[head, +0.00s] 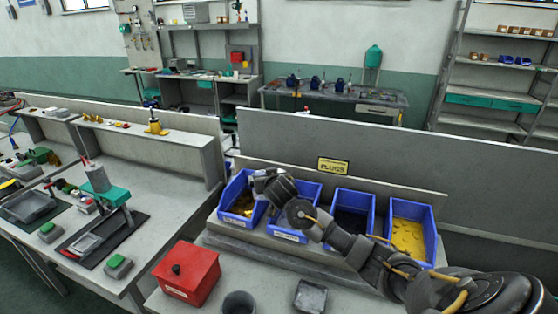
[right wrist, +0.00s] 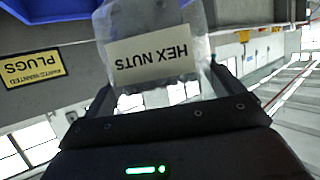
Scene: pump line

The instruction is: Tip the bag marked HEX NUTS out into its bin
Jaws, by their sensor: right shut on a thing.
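My right gripper (right wrist: 158,95) is shut on a clear bag (right wrist: 200,20) with a pale label reading HEX NUTS. The bag stretches away from the jaws, toward the top of the right wrist view, and its far end is cut off. In the head view my right gripper (head: 262,180) is over the left part of a row of blue bins; I cannot make out the bag there. The leftmost bin (head: 226,206) holds brass-coloured parts. The second bin (head: 308,188) is partly hidden by my arm. The bin labels are too small to read. My left gripper is out of view.
A third bin (head: 334,228) has dark contents and a fourth (head: 432,224) yellow ones. A yellow PLUGS sign (head: 333,165) is on the panel behind. A red box (head: 187,272), a dark round cup (head: 238,303) and a grey block (head: 310,296) stand in front.

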